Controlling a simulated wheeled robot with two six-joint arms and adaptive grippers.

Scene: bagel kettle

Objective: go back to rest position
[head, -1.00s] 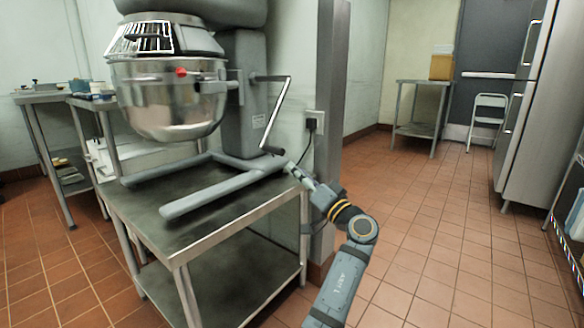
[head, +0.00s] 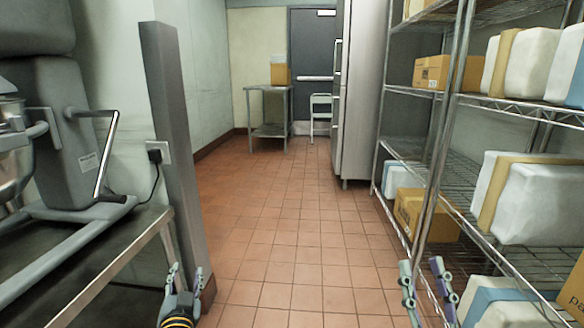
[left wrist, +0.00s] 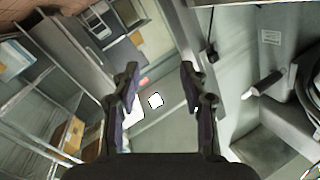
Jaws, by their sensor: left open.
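My left gripper (head: 185,279) is at the bottom of the head view, right of the steel table, with its fingers apart. In the left wrist view its two fingers (left wrist: 160,82) are spread with nothing between them. My right gripper (head: 424,278) is at the lower right of the head view, its fingers apart and empty, in front of the wire shelving. The grey mixer (head: 68,130) stands on the table (head: 95,262) at the left, with its crank handle (head: 106,155) apart from my left gripper. Most of the mixer bowl is out of frame.
Wire shelving (head: 440,150) with wrapped packs and cartons (head: 425,214) stands close on the right. A grey post (head: 176,150) rises beside the table. The tiled floor (head: 275,230) between is clear, up to a steel fridge (head: 358,95) and a small table (head: 268,88).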

